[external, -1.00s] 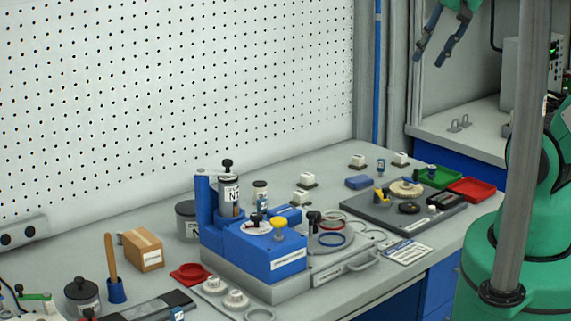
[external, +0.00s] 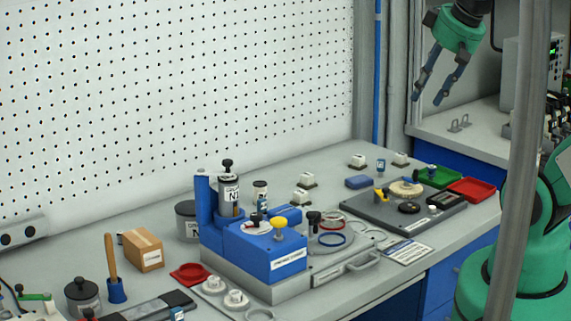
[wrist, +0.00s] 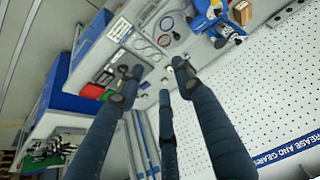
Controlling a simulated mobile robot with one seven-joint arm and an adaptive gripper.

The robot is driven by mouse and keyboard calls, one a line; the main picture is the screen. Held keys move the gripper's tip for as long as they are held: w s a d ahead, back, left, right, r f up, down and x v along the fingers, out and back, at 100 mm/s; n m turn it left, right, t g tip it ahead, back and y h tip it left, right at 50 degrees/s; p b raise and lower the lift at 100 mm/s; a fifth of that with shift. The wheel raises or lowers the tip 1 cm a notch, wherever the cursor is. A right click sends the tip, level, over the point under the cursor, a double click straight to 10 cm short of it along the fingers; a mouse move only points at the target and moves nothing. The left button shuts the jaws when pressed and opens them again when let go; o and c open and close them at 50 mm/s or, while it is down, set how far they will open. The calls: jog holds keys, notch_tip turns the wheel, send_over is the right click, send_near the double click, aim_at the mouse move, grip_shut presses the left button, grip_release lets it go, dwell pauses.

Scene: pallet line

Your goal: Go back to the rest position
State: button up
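My gripper (external: 428,98) hangs in the air at the upper right of the external view, beyond the back right end of the workbench. Its dark blue fingers are spread apart with nothing between them. In the wrist view its fingers (wrist: 155,78) reach toward the bench from above, also open and empty. The bench (external: 330,165) lies well below the fingers. No object touches them.
The bench carries a blue and grey fixture (external: 275,262), a grey tool plate (external: 365,212), a green tray (external: 440,177) and a red tray (external: 472,190). A perforated white wall (external: 180,90) stands behind. A grey post (external: 520,160) stands in front of my arm.

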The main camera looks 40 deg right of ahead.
jog(key=shift+f+b, duration=1.25)
jog(key=shift+f, duration=0.5)
jog(key=shift+o, duration=0.3)
dwell(4.5)
